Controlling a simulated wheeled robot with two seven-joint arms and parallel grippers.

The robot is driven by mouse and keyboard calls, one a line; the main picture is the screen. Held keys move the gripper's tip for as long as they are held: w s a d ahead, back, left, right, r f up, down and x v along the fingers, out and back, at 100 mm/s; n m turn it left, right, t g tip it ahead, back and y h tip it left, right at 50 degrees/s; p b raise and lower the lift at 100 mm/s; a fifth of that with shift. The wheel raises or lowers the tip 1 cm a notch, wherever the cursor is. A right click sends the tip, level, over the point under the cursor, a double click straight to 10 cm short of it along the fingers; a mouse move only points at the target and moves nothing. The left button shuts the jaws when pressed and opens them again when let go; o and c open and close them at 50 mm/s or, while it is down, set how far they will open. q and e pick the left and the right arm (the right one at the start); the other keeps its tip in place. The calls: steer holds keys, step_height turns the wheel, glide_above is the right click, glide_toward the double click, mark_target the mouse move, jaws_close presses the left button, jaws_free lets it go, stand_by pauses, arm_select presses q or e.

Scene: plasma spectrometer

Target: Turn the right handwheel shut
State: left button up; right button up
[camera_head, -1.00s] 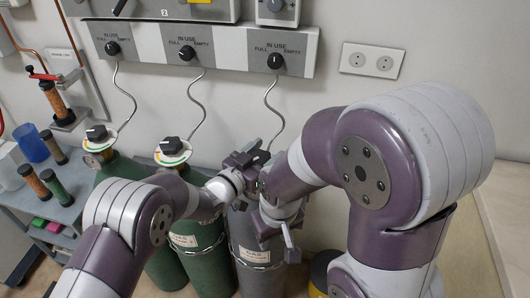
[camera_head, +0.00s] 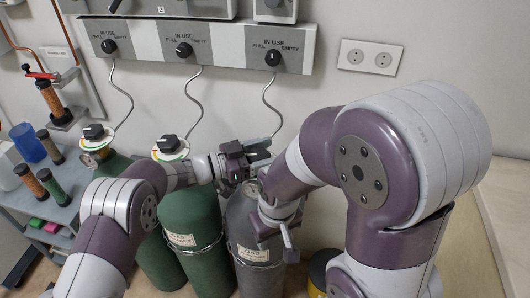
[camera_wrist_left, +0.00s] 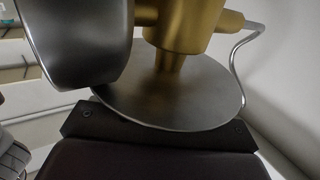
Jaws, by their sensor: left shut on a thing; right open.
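My left gripper (camera_head: 262,151) is shut at the top of the grey gas cylinder (camera_head: 252,226), the rightmost one. It hides that cylinder's right handwheel, so I cannot see exactly how the jaws sit on it. The left wrist view shows a brass valve body (camera_wrist_left: 190,28), a flat grey disc (camera_wrist_left: 175,100) and a round dark grey part (camera_wrist_left: 75,45) close to the gripper; which one is held does not show. My right gripper (camera_head: 279,240) is open and empty, low in front of the grey cylinder's right side.
Two green cylinders (camera_head: 188,212) with black-knobbed, dial-ringed tops (camera_head: 171,146) stand to the left. A wall panel (camera_head: 196,47) has three selector knobs and thin tubes running down. A grey cart (camera_head: 75,207) with jars is at left. A yellow-black object (camera_head: 320,268) is on the floor.

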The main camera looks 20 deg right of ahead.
arm_select(q)
steer(key=shift+s+m+g, duration=0.1)
steer(key=shift+m+g, duration=0.4)
steer(key=shift+g, duration=0.3)
steer(key=o, duration=1)
steer(key=shift+c, duration=0.2)
steer(key=w+a+b, duration=0.1)
steer(key=w+a, duration=0.1)
steer(key=a, duration=1)
steer(key=shift+w+a, duration=0.15)
steer(key=shift+a, duration=0.1)
